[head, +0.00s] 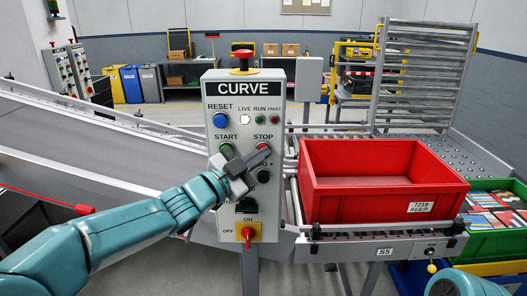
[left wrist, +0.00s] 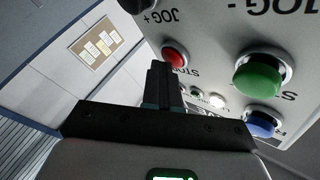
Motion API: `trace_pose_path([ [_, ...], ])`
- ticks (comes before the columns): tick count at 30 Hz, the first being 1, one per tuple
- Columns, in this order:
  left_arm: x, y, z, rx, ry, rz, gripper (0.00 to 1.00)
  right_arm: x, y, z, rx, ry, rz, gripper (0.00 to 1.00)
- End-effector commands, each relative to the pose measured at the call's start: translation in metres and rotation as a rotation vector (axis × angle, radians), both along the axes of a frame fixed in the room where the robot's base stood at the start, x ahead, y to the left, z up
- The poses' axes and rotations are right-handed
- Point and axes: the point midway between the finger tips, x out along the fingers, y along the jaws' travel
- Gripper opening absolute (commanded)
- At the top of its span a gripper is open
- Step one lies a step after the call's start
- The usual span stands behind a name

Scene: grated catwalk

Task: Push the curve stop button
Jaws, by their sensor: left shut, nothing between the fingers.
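The CURVE control panel (head: 245,89) stands upright in the middle of the head view. Its red STOP button (head: 263,146) sits on the right, partly hidden by my left gripper (head: 265,153). That gripper is shut and empty, with its tips over the lower edge of the button. In the left wrist view the panel is upside down, and the red STOP button (left wrist: 175,57) shows right beside the closed fingertips (left wrist: 159,66). I cannot tell whether they touch. My right gripper is not in view.
The green START button (left wrist: 258,76) and blue RESET button (head: 221,120) are close by. A red emergency knob (head: 243,54) tops the panel. A red crate (head: 384,205) stands right of it on the conveyor. The white LIVE lamp (head: 245,119) looks lit.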

Motion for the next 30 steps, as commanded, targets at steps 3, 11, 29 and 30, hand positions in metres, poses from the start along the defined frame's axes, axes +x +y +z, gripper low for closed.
trace_pose_path([
  [3, 0.001, 0.000, 0.000, 0.000, 0.000, 0.001, 0.00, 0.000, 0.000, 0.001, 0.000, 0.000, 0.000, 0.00],
  [11, 0.000, 0.000, -0.001, 0.000, 0.000, 0.001, 0.00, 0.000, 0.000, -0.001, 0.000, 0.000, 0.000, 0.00],
  [29, -0.024, 0.000, -0.001, -0.001, 0.001, 0.001, 0.00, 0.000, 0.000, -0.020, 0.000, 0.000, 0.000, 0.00],
  [30, -0.024, 0.000, -0.001, -0.001, 0.001, 0.001, 0.00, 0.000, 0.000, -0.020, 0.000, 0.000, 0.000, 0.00],
])
